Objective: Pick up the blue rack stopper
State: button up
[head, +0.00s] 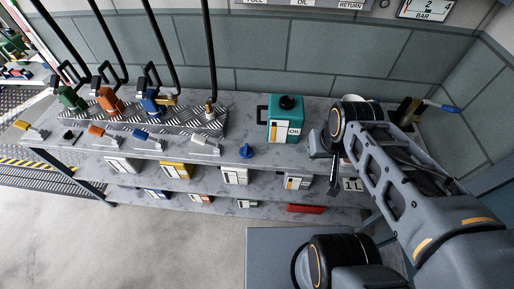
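A small blue stopper-shaped piece (247,151) stands upright on the grey top shelf, near its front edge, left of and in front of the teal oil can. It appears to be the blue rack stopper. My gripper (333,172) is to its right, in front of the top shelf and apart from the stopper. Its dark fingers point down and are seen nearly edge-on, so I cannot tell whether they are open or shut. Nothing is visibly held.
The teal oil can (287,119) stands between stopper and wall. Boxes fill the shelves below. A blue-handled valve (440,107) is right.

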aim_at(246, 152)
jog(key=z, duration=0.3)
jog(key=k, duration=0.65)
jog(key=u, duration=1.15)
jog(key=i, duration=0.5)
jog(key=z, duration=0.05)
